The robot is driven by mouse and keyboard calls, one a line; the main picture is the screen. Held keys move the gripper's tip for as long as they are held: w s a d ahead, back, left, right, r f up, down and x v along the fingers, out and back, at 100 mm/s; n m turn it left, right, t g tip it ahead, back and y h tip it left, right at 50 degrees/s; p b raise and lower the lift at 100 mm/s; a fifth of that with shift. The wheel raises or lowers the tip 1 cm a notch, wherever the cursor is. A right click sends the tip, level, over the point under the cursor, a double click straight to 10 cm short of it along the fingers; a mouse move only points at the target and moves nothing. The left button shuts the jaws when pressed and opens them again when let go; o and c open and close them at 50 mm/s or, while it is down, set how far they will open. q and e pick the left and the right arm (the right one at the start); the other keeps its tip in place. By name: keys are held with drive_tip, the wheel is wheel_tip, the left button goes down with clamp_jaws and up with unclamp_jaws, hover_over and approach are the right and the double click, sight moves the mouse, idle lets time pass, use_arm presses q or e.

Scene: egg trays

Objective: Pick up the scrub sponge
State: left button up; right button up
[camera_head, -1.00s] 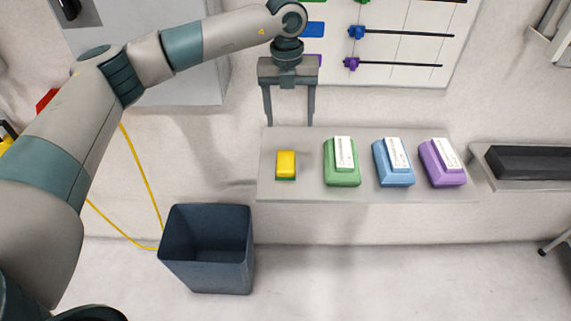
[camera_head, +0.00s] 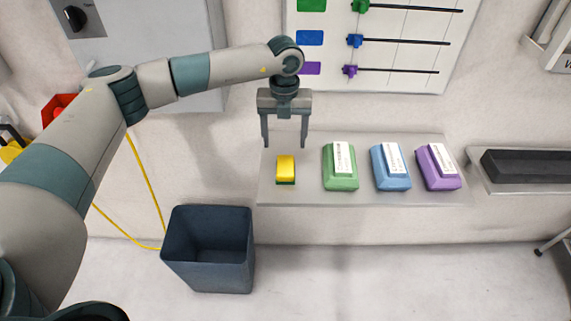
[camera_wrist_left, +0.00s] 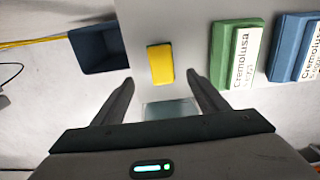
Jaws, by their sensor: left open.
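The scrub sponge (camera_head: 285,168) is yellow on top with a green layer beneath. It lies at the left end of the light grey shelf (camera_head: 300,198). My left gripper (camera_head: 285,147) is open and empty, pointing down just above and behind the sponge, with its fingertips spread wider than it. In the left wrist view the sponge (camera_wrist_left: 160,63) shows ahead of and between the two fingertips (camera_wrist_left: 162,78), not between the fingers themselves. My right gripper is not in view.
Green (camera_head: 340,168), blue (camera_head: 390,168) and purple (camera_head: 438,168) packs with white labels stand to the sponge's right. A dark blue bin (camera_head: 210,250) stands on the floor at lower left. A black tray (camera_head: 530,168) is at far right.

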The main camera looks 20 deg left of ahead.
use_arm(q)
drive_tip(key=p, duration=0.2)
hover_over(285, 165)
wheel_tip(285, 165, down, 4)
drive_tip(key=shift+w+a+f, duration=0.1)
drive_tip(key=shift+w, duration=0.05)
drive_tip(key=shift+f, duration=0.65)
drive_tip(key=shift+f+p, duration=0.45)
drive_tip(key=shift+p, duration=0.2)
drive_tip(key=shift+d+f+p, duration=0.2)
drive_tip(key=shift+f+p, duration=0.5)
drive_tip(key=shift+p, duration=0.05)
wheel_tip(285, 165, down, 2)
drive_tip(key=shift+f+p, duration=0.1)
drive_tip(key=shift+p, duration=0.3)
drive_tip(key=shift+f, duration=0.35)
